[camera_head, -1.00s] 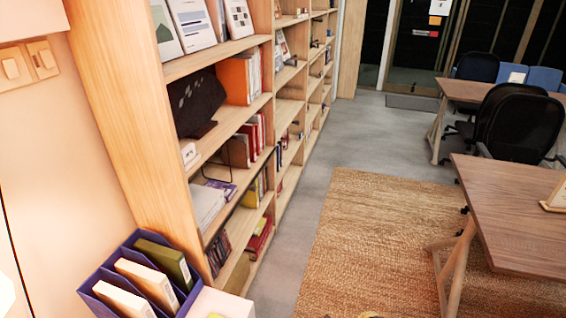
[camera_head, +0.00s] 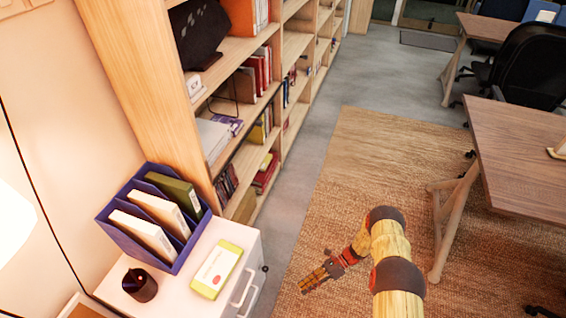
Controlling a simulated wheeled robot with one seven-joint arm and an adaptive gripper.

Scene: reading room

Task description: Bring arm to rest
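My arm (camera_head: 390,250) reaches up from the bottom of the head view, right of centre, over the woven rug. Its joints are dark and its links are yellowish. My gripper (camera_head: 312,281) is at the arm's far end, pointing down and to the left. It is apart from the white cabinet and from the shelves. Nothing is seen held in it. The fingers are small in the picture, so I cannot tell whether they are open or shut.
A white cabinet (camera_head: 206,300) at lower left bears a blue file holder (camera_head: 128,240), a yellow-green box (camera_head: 216,269) and a dark cup (camera_head: 140,285). A bookshelf (camera_head: 120,72) lines the left. A wooden table (camera_head: 515,150) stands right. The rug (camera_head: 375,150) between is clear.

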